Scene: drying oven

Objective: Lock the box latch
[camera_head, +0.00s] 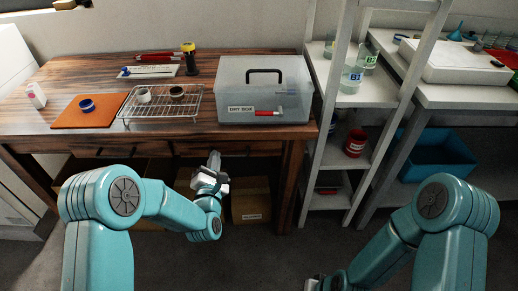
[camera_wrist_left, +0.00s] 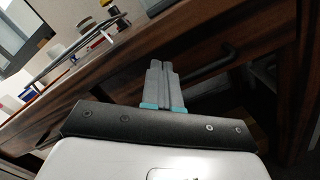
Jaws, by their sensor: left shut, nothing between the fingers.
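The box is a translucent grey dry box (camera_head: 235,85) on the wooden table, with a black handle on its closed lid. A red latch (camera_head: 268,113) sits on its front beside the "DRY BOX" label; I cannot tell its lock position. My left gripper (camera_head: 214,158) is in front of the table's front edge, below and left of the box, apart from the latch. It also shows in the left wrist view (camera_wrist_left: 159,68), fingers together and empty, in front of the drawer fronts. My right arm reaches to the bottom edge of the head view; its fingers are out of frame.
On the wooden table (camera_head: 215,130) are a wire rack (camera_head: 160,113) with two small cups and an orange mat (camera_head: 90,120) with a blue ring. A dark drawer handle (camera_wrist_left: 215,62) is near the left fingers. A white shelf (camera_head: 345,180) stands right of the table.

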